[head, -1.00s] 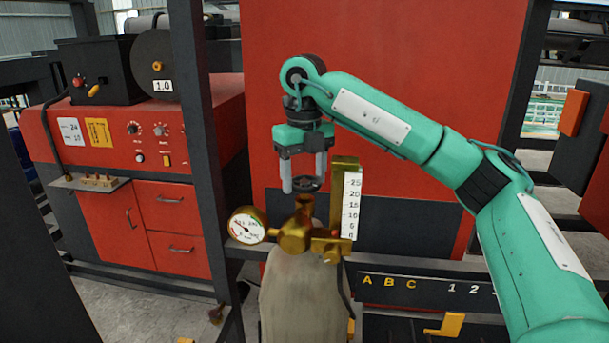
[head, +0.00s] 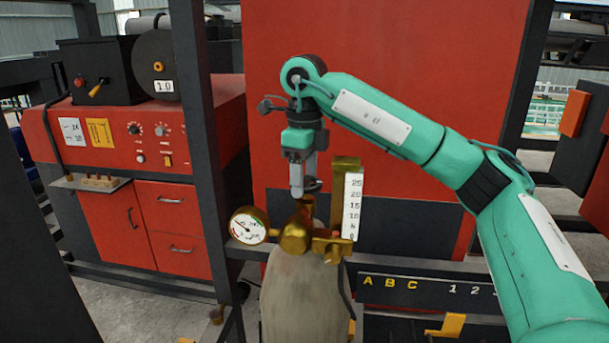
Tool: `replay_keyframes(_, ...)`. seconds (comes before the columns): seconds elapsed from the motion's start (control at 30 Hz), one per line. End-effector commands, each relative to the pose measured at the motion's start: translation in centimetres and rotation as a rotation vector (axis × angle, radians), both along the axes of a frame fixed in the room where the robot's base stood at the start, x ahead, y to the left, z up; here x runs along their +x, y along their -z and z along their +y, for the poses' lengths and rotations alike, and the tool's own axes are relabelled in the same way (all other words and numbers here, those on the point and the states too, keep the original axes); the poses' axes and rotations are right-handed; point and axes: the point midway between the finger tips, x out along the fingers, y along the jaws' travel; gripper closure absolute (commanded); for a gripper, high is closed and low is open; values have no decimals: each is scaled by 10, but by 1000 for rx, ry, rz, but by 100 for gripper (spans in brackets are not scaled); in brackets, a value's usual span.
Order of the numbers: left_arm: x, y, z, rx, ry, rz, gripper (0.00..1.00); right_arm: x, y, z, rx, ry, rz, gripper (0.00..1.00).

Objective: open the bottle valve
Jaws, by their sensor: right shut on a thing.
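The gas bottle (head: 300,295) stands upright at the bottom middle of the head view, its grey body cut by the lower edge. Its brass valve body (head: 296,236) sits on top, with a small dark valve handwheel (head: 314,184) above it. My right gripper (head: 299,186) points straight down over the valve and is shut on the handwheel. It is seen nearly edge-on, and its fingers hide the left part of the wheel. My left gripper is not in view.
A round pressure gauge (head: 249,226) sticks out left of the valve. A brass flow meter with a white scale (head: 352,205) stands close on the right. A dark frame post (head: 200,130) rises at the left, and a red panel (head: 400,50) is behind.

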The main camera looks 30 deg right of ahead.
Motion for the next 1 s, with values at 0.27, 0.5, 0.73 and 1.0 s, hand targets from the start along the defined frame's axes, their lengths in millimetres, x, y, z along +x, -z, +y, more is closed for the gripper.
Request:
replay_keyframes(0.27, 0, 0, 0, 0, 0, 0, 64, 0, -1, 0, 1, -16, -1, 62)
replay_keyframes(0.5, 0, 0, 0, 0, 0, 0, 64, 0, -1, 0, 1, -16, -1, 36)
replay_keyframes(0.73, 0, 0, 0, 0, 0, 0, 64, 0, 0, 0, 1, -14, -1, 18)
replay_keyframes(1.0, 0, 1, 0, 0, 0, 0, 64, 0, -4, 0, -1, -14, -2, 18)
